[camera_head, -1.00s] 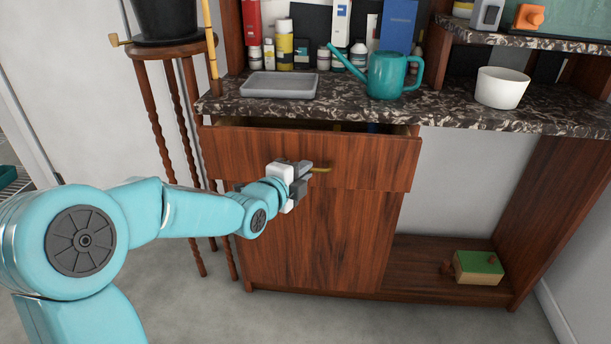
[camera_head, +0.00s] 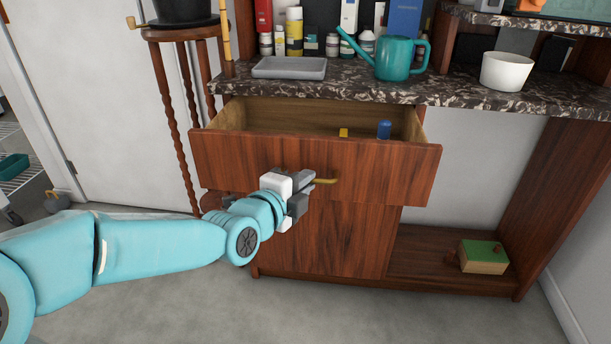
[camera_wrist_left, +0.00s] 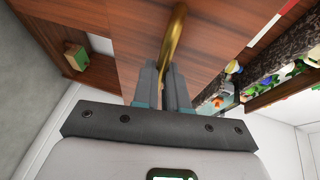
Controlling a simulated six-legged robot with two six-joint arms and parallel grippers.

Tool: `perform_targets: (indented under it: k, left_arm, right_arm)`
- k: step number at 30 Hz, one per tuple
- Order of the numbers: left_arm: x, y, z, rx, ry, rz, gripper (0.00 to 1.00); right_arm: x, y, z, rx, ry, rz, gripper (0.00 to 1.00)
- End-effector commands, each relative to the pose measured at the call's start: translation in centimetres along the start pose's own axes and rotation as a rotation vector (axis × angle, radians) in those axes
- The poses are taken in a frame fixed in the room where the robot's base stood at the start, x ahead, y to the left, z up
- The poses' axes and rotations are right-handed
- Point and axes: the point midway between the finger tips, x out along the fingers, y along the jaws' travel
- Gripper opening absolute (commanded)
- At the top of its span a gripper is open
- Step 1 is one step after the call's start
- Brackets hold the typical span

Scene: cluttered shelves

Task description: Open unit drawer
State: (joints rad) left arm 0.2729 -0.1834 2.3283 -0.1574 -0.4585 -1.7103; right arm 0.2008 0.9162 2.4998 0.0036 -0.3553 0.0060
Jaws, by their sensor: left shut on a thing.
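The unit drawer (camera_head: 240,160) is pulled well out from under the marbled countertop, and its wooden inside shows. A small yellow thing and a blue thing (camera_head: 384,129) are inside it. The brass handle (camera_head: 325,181) is on the drawer front and also shows in the left wrist view (camera_wrist_left: 174,40). My left gripper (camera_head: 308,182) is shut on the handle, with its fingers (camera_wrist_left: 163,85) on either side of the bar in the wrist view. My right gripper is not in view.
A grey tray (camera_head: 289,68), a teal watering can (camera_head: 393,60) and a white bowl (camera_head: 506,71) stand on the countertop (camera_head: 450,95). A plant stand (camera_head: 172,110) is at the left. A green-topped box (camera_head: 484,257) sits on the low shelf. The floor in front is clear.

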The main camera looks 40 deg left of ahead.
Motion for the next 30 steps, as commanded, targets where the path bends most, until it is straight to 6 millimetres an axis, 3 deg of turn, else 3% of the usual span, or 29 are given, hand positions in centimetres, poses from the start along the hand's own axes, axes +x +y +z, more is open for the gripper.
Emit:
perform_targets:
  k: [6,18,19,21,30]
  left_arm:
    - [-1.2,0.2,-0.5,0.0,-0.002,-0.003,0.0]
    - [-1.6,0.3,-0.6,-0.001,-0.002,-0.002,0.0]
    - [-1.6,0.3,-0.6,-0.001,-0.002,-0.002,0.22]
    - [-1.6,0.3,-0.6,-0.001,-0.002,-0.002,0.37]
    - [-1.8,0.2,-0.6,0.0,-0.001,-0.002,0.37]
  right_arm:
    - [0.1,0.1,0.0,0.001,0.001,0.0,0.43]
    - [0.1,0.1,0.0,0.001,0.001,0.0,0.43]
    - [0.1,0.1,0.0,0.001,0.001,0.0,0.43]
    - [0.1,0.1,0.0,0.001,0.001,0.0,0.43]
    - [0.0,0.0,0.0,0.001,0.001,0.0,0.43]
